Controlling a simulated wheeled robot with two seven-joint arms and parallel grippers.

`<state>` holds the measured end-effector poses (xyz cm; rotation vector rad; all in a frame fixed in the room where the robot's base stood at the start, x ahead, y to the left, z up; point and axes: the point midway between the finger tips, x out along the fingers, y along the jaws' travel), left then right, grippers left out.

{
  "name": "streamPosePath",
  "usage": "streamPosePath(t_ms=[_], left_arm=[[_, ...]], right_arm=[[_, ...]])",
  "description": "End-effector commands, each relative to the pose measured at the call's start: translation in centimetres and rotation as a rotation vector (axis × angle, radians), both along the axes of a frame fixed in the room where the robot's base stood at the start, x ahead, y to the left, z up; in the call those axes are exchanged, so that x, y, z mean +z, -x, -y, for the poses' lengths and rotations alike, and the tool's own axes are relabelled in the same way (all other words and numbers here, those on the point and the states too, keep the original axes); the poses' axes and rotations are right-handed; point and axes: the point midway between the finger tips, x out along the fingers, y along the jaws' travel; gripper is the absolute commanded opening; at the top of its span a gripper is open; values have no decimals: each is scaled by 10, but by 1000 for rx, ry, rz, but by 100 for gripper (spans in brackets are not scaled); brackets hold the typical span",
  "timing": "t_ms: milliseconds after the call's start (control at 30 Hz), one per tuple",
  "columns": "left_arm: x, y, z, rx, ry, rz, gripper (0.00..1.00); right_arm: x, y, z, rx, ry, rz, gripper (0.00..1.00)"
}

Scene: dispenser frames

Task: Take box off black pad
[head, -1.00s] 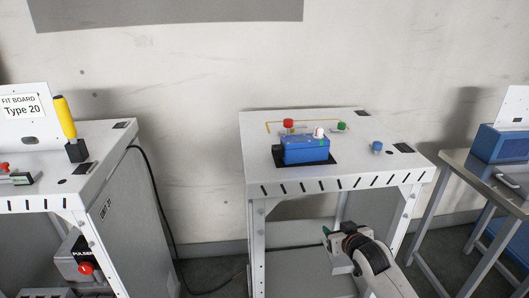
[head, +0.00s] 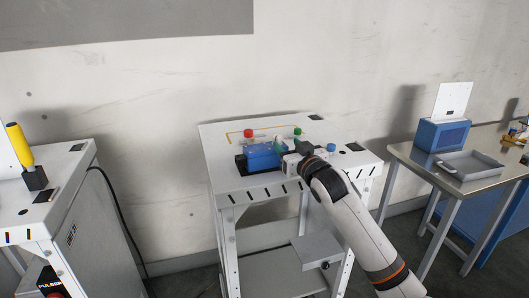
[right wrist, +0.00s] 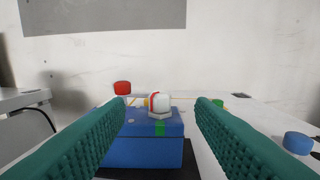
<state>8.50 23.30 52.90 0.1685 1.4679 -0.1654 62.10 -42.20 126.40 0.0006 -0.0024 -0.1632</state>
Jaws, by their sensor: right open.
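The blue box (head: 262,157) sits on the black pad (head: 241,164) on the white table. In the right wrist view the box (right wrist: 142,152) is straight ahead, with a white knob with a red stripe (right wrist: 159,104) and a green stripe on it. The black pad (right wrist: 187,170) shows at its lower right. My right gripper (head: 281,150) is at the right side of the box in the head view. Its green fingers (right wrist: 160,125) are open, framing the box from the near side, with nothing visibly gripped. My left gripper is not in view.
Red (head: 248,133), green (head: 297,131) and blue (head: 331,148) knobs stand on the white tabletop (head: 225,135). A metal table (head: 406,151) with a grey tray (head: 470,165) is at right. Another white station (head: 70,160) stands at left.

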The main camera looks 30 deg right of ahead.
Motion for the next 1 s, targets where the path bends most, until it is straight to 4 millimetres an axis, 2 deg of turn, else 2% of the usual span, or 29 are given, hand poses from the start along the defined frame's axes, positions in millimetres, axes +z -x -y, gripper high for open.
streamPosePath(t_ms=[100, 367, 567, 700, 1000], left_arm=[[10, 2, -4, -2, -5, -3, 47], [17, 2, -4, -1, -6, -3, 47], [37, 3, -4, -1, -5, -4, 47], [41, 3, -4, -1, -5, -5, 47], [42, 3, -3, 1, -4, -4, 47]], right_arm=[[3, -17, 3, -1, -1, -1, 50], [1, -32, 5, -1, 1, -1, 50], [4, -57, 8, -1, 0, -3, 50], [1, -71, 11, -1, 2, -1, 50], [-2, -78, 11, 1, 3, -1, 50]])
